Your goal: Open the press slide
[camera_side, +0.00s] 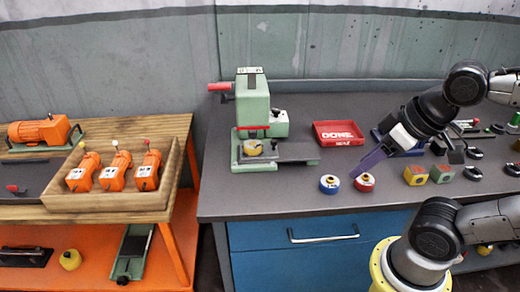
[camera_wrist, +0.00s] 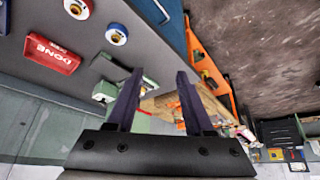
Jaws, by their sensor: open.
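The green press (camera_side: 252,108) stands on the left part of the grey bench, with a red handle (camera_side: 219,87) at its upper left. A yellow round piece (camera_side: 252,148) sits low at the press front. A dark flat plate (camera_side: 292,152) extends right from there; I cannot tell whether it is the slide or how far it is open. My gripper (camera_side: 358,174) is open and empty, with purple fingers, above the bench right of the press. In the wrist view, green press parts (camera_wrist: 104,92) show beside and behind my gripper (camera_wrist: 159,75), apart from the fingers.
A blue-and-white ring (camera_side: 330,184) and a red-and-white ring (camera_side: 364,182) are close below the fingers. A red DONE tray (camera_side: 338,133) lies behind. Coloured blocks (camera_side: 428,174) are to the right. A wooden tray (camera_side: 110,200) with orange units is on the left table.

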